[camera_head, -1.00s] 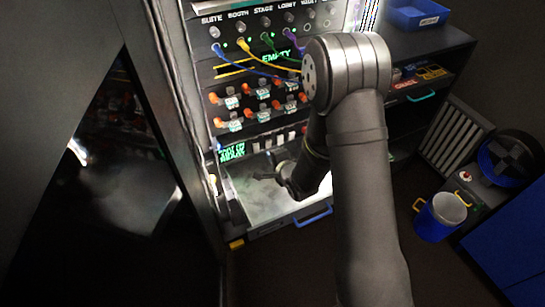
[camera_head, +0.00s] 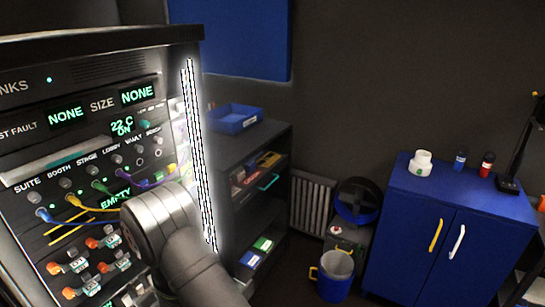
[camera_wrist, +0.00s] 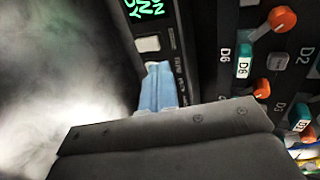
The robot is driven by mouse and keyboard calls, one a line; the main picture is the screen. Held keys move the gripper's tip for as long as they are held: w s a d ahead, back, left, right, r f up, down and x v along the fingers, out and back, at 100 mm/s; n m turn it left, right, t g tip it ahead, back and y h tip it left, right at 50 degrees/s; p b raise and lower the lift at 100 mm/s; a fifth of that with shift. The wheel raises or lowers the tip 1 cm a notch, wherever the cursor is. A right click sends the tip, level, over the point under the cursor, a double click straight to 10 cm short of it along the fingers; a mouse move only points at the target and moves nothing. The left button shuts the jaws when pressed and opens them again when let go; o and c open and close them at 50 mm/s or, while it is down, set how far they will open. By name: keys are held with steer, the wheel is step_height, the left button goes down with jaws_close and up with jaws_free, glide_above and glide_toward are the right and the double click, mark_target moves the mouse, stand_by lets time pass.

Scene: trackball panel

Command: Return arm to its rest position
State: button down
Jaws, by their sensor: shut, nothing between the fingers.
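My arm's grey joint (camera_head: 160,225) and link rise from the bottom of the head view, in front of the rack panel (camera_head: 90,120). My gripper is out of sight there. In the wrist view my gripper (camera_wrist: 158,75) shows as two light blue fingers side by side, shut and empty, beyond a dark grey body. The fingers point toward a dark panel face with a white button (camera_wrist: 148,44) and green lettering. Whether they touch it I cannot tell.
Orange-knobbed levers (camera_wrist: 283,20) with teal tags stand close on the right in the wrist view. Pale mist (camera_wrist: 60,75) fills the left. In the head view, coloured cables (camera_head: 75,203) hang from the panel; a shelf with a blue tray (camera_head: 233,119) and a blue cabinet (camera_head: 445,235) stand right.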

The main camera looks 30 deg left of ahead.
steer(key=shift+a+f, duration=0.15)
steer(key=shift+f, duration=2)
